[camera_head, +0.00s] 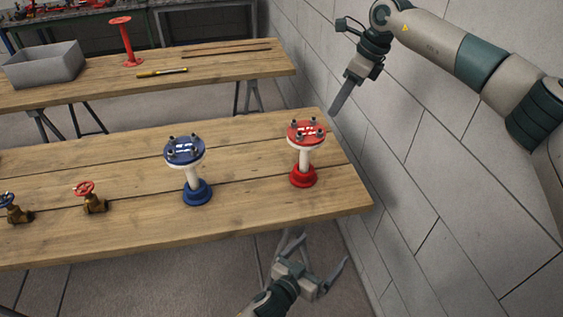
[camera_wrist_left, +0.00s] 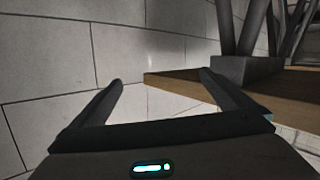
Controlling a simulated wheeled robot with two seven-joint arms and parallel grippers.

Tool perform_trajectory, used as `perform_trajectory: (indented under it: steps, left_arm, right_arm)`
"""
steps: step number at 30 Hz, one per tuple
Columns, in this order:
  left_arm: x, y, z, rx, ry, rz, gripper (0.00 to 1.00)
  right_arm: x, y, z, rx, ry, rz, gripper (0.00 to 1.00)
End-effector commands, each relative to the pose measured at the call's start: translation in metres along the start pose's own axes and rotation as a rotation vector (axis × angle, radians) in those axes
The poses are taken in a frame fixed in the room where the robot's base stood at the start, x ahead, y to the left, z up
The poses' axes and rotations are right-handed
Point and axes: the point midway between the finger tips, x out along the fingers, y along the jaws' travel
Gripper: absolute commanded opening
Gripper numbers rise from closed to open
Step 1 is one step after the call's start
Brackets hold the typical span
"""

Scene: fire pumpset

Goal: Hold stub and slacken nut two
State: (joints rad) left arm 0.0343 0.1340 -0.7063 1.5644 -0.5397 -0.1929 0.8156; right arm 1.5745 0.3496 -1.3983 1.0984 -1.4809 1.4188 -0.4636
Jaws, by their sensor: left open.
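A stub with a blue top flange (camera_head: 184,150), pale pipe and blue base stands upright on the front wooden table. Another stub with a red top flange (camera_head: 306,133), pale pipe and red base stands upright near the table's right end. Several dark bolts with nuts stick up around each flange; I cannot tell which is nut two. My left gripper (camera_head: 322,250) is open and empty, beyond the table's front edge, below and apart from the red stub. Its spread fingers (camera_wrist_left: 160,79) also show in the left wrist view. My right gripper (camera_head: 337,107) is right of the red stub, edge-on, its jaw opening hidden.
The front table (camera_head: 130,165) also carries a red-wheeled valve (camera_head: 92,199) and a blue-wheeled valve (camera_head: 14,209) at left. A back table (camera_head: 215,62) bears a grey bin (camera_head: 43,64), a red stand (camera_head: 127,42) and a yellow tool (camera_head: 161,72). A block wall (camera_head: 405,160) stands close on the right.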

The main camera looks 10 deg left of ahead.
Motion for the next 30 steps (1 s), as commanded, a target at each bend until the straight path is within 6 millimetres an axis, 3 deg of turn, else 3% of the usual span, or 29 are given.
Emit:
perform_trajectory:
  steps: [3,5,15,21,30]
  left_arm:
    - [0.003,0.022,-0.057,-0.001,0.095,0.052,1.0]
    - [0.003,0.017,-0.087,0.006,0.136,0.058,1.0]
    - [-0.001,-0.097,-0.201,0.082,0.204,-0.053,1.0]
    - [-0.008,-0.131,-0.243,0.112,0.221,-0.083,1.0]
    - [-0.011,-0.141,-0.256,0.123,0.225,-0.092,1.0]
  right_arm:
    - [0.0,0.0,0.0,0.0,0.0,0.0,0.31]
    - [0.0,0.0,0.0,0.0,0.0,0.0,0.31]
    - [0.0,0.0,0.0,0.0,0.0,0.0,0.31]
    - [0.0,0.0,0.0,0.0,0.0,0.0,0.31]
    - [0.0,0.0,0.0,0.0,0.0,0.0,0.31]
